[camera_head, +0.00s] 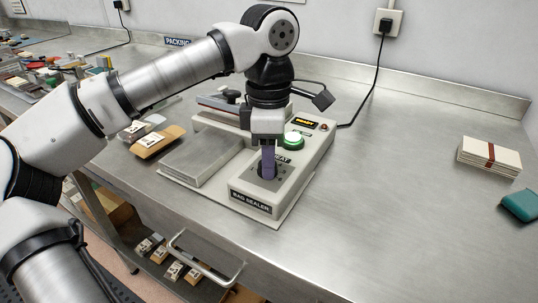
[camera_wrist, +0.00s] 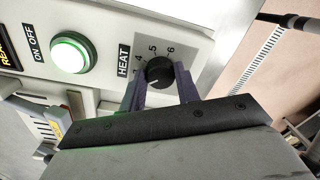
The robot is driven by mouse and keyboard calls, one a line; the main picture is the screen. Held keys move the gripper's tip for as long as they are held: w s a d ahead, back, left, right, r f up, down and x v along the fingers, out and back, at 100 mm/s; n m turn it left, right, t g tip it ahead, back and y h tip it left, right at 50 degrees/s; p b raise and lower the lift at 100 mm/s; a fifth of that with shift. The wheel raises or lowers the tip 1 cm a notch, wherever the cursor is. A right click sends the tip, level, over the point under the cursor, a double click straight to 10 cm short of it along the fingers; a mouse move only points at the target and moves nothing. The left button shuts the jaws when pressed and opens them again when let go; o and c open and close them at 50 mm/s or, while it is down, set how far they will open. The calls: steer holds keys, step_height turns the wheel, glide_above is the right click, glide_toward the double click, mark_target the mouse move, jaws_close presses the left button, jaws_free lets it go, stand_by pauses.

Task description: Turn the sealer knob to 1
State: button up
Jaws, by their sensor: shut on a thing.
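The bag sealer (camera_head: 310,160) is a beige box with a sloped panel on the metal bench. Its black heat knob (camera_wrist: 160,72) sits on a grey dial in the wrist view, with the numbers 4, 5 and 6 readable around it. The lower numbers and the knob's pointer are hidden or too small to tell. My gripper (camera_head: 267,172) points down at the dial, with its purple fingers (camera_wrist: 160,92) on either side of the knob, shut on it. In the head view the fingers hide most of the knob.
A lit green button (camera_head: 293,139) and a small display (camera_head: 304,123) are on the panel behind my gripper. A brown packet (camera_head: 157,142) lies left of the sealer. Envelopes (camera_head: 489,157) and a teal item (camera_head: 520,205) lie at right, with bare bench between.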

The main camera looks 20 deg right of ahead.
steer(key=n, duration=0.6)
steer(key=shift+w+a+n, duration=0.1)
steer(key=shift+n, duration=0.2)
steer(key=n+b, duration=0.1)
steer(key=n, duration=0.4)
steer(key=shift+h, duration=0.3)
steer(key=shift+n, duration=0.4)
steer(key=o, duration=1)
steer(key=shift+c, duration=0.2)
step_height(320, 180, up, 14)
steer(key=p, duration=0.1)
steer(key=shift+w+a+p, duration=0.25)
steer(key=shift+p, duration=0.05)
steer(key=shift+f, duration=0.15)
